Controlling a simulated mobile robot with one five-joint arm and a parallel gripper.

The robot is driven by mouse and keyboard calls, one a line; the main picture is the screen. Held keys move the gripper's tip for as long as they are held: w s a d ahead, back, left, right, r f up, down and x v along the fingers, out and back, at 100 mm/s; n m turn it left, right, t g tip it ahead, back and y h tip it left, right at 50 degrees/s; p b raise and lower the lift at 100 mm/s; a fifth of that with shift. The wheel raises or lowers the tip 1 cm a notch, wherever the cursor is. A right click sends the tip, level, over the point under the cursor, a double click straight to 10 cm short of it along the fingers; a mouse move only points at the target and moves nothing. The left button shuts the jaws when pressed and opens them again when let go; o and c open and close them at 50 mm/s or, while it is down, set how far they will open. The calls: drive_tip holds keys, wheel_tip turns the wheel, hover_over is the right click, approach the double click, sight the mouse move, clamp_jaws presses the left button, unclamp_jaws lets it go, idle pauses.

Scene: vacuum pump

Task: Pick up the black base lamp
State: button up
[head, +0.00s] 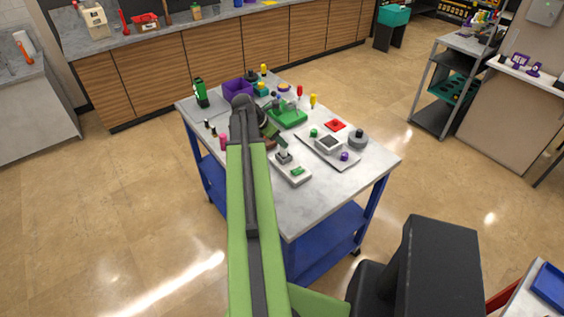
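I cannot surely pick out a black base lamp among the small objects on the grey-topped cart (310,205). A dark grey round piece (358,138) stands near the cart's right edge. A dark rounded piece (251,76) stands at the far side, beside a purple bin. My green and black arm reaches up over the cart's left part and hides some of its top. The arm's end is near the middle left of the cart, among dark and green shapes. The fingertips cannot be made out, so I cannot tell whether my gripper is open or shut.
The cart also holds a purple bin (236,89), a green fixture (288,117), a light tray (328,147), a white device (292,169) and a green bottle (201,93). The near corner is bare. Wooden cabinets (210,57) stand behind, a grey shelf (452,85) at right. Floor between is clear.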

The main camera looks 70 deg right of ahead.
sight(284, 151)
drive_tip(key=b+x, duration=0.4)
drive_tip(key=x, duration=0.1)
drive_tip(key=shift+w+d, duration=0.1)
drive_tip(key=shift+d, duration=0.3)
drive_tip(key=shift+r, duration=0.15)
clamp_jaws()
idle(0.9)
